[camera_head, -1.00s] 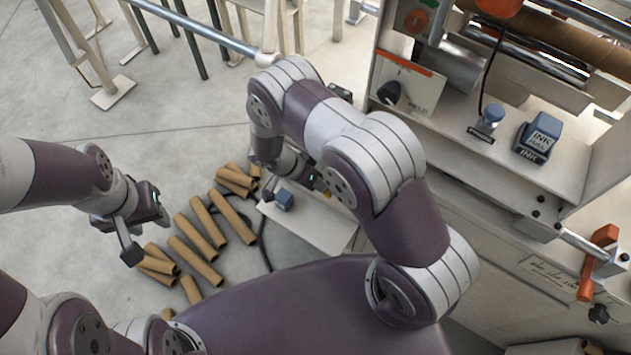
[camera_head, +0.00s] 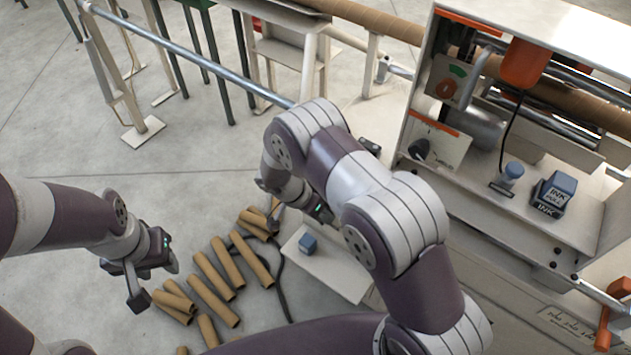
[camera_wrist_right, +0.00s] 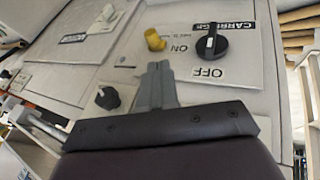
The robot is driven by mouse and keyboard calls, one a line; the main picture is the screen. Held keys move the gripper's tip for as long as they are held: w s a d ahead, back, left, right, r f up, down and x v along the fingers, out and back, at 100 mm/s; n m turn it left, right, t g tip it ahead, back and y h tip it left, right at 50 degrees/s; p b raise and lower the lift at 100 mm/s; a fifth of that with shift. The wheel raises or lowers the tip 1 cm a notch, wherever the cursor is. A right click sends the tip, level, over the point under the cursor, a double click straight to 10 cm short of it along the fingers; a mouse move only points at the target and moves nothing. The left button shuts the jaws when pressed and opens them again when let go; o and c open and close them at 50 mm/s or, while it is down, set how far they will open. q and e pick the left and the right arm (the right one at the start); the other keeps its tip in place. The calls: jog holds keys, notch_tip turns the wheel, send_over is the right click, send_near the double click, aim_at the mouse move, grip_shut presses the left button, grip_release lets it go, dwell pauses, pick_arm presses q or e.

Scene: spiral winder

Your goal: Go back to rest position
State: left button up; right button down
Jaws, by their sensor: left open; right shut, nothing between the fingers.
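My left gripper (camera_head: 153,282) is open and empty in the head view, above the floor beside a pile of cardboard tubes. My right arm reaches in front of the machine with its elbow raised. Its gripper is mostly hidden behind the arm in the head view. In the right wrist view my right gripper (camera_wrist_right: 157,72) is shut and empty, with its fingertips just below a yellow knob (camera_wrist_right: 155,40) on a light panel (camera_wrist_right: 215,95). I cannot tell whether they touch it. A black rotary knob (camera_wrist_right: 211,42) with ON and OFF labels is to the right.
Several cardboard tubes (camera_head: 212,275) lie on the floor between my arms. The winding machine (camera_head: 590,235) fills the right side, with a blue ink box (camera_head: 555,192) on its shelf. A low plate (camera_head: 333,275) with a small blue object (camera_head: 307,243) is near my right gripper.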

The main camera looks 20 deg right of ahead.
jog(key=s+d+r+n+t+y+p, duration=0.1)
jog(key=s+r+n, duration=0.3)
jog(key=r, duration=0.4)
jog(key=s+r+n+t+y+p, duration=0.1)
jog(key=s+r+n+y+p, duration=0.1)
jog(key=s+r, duration=0.3)
jog(key=s+d+r+n+y+p, duration=0.1)
jog(key=s+r+n+y+p, duration=0.1)
jog(key=r, duration=1)
jog(key=s+n+y, duration=0.1)
jog(key=s+n, duration=0.1)
jog(key=n, duration=0.1)
jog(key=shift+s+d+r+n+t, duration=0.25)
jog(key=shift+s+d+n+t, duration=0.05)
jog(key=shift+s+t, duration=0.1)
